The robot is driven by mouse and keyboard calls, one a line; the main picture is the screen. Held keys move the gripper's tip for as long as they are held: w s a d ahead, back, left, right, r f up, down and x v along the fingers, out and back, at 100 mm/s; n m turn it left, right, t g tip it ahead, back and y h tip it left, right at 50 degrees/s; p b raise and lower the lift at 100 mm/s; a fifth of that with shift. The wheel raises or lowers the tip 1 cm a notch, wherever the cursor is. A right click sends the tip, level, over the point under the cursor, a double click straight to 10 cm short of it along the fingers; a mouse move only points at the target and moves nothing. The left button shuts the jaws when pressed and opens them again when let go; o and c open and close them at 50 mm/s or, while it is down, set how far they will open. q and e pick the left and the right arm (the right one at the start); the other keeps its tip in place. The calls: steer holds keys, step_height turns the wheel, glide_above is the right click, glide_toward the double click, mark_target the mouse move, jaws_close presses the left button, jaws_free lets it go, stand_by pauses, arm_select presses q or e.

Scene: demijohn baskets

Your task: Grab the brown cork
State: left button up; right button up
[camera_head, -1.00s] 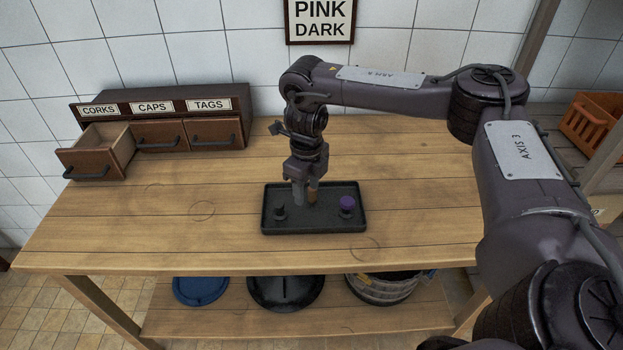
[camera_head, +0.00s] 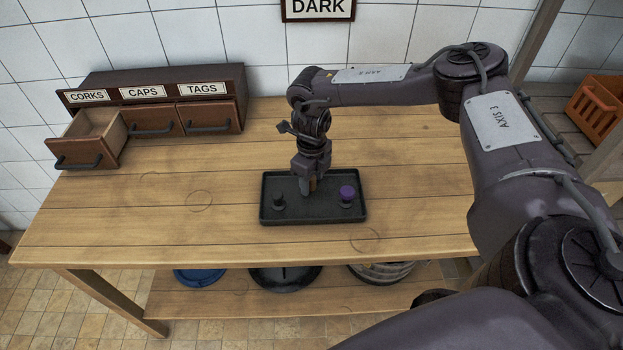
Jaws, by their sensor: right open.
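The brown cork (camera_head: 313,184) stands in the middle of the black tray (camera_head: 292,216) on the wooden table, mostly hidden by my right gripper. My right gripper (camera_head: 309,187) points down over the tray with its fingertips at the cork. It is open, and the fingers look to be around or just beside the cork; I cannot tell which. A black stopper (camera_head: 278,202) stands in the tray to the left, and a purple-topped stopper (camera_head: 347,194) to the right. My left gripper is not in view.
A drawer cabinet (camera_head: 165,84) stands at the back left, with its corks drawer (camera_head: 85,152) pulled open. The wooden table (camera_head: 150,215) is clear around the tray. A blue lid (camera_head: 199,277) and black lid (camera_head: 285,278) lie on the lower shelf. An orange crate (camera_head: 597,108) sits at the far right.

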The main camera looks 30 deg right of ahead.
jaws_close()
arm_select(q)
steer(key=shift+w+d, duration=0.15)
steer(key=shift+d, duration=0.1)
arm_select(e)
steer(key=shift+r, duration=0.1)
step_height(320, 180, up, 8)
steer(key=shift+f+b, duration=0.1)
steer(key=shift+b, duration=0.95)
arm_select(q)
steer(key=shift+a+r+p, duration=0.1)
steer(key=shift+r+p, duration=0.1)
steer(key=shift+p, duration=1)
arm_select(e)
step_height(320, 180, up, 12)
